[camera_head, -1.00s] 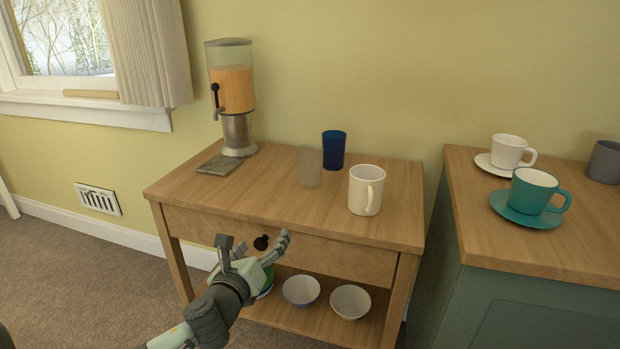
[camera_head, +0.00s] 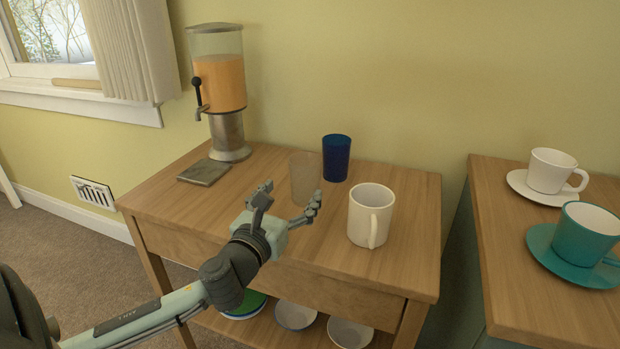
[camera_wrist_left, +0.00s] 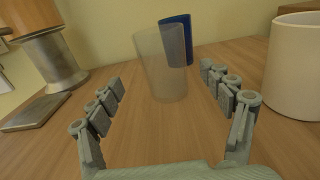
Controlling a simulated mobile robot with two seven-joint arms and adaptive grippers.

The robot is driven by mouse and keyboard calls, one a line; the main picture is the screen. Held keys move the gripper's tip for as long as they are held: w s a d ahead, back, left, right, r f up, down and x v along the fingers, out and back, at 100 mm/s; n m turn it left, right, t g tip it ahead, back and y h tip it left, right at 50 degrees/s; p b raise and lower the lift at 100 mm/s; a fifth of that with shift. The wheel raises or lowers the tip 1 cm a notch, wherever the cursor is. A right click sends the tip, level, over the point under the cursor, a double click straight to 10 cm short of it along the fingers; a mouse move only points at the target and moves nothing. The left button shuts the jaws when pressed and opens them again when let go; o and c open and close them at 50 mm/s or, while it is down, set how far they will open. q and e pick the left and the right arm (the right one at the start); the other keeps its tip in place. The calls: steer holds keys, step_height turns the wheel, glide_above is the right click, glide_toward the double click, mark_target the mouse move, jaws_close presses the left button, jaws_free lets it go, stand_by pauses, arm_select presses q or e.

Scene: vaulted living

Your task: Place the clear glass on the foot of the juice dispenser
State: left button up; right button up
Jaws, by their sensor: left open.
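The clear glass (camera_head: 304,178) stands upright on the wooden side table, just in front of and left of a blue cup. In the left wrist view the clear glass (camera_wrist_left: 160,68) is ahead, between the lines of the two fingers. My left gripper (camera_head: 288,205) is open and empty, low over the table just in front of the glass. The juice dispenser (camera_head: 222,90), with orange juice and a black tap lever, stands at the table's back left. Its flat grey foot (camera_head: 204,172) lies below the tap, with nothing on it. My right gripper is not in view.
The blue cup (camera_head: 336,157) stands close behind the glass. A white mug (camera_head: 370,217) is to the right of my gripper. The side table (camera_head: 400,262) has free room between foot and glass. Cups on saucers stand on the cabinet (camera_head: 530,268) at right.

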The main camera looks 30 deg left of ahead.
mark_target(305, 175)
arm_select(q)
steer(key=shift+x, duration=0.85)
steer(key=x, duration=0.5)
steer(key=shift+d+r+p, duration=0.25)
steer(key=shift+p, duration=0.1)
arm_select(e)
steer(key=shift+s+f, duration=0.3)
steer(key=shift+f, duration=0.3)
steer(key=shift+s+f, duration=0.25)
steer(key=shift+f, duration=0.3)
arm_select(q)
steer(key=shift+c, duration=0.5)
steer(key=shift+c, duration=1.1)
steer(key=c, duration=1)
steer(key=shift+c, duration=1.1)
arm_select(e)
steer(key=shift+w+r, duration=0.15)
arm_select(q)
steer(key=shift+r, duration=0.1)
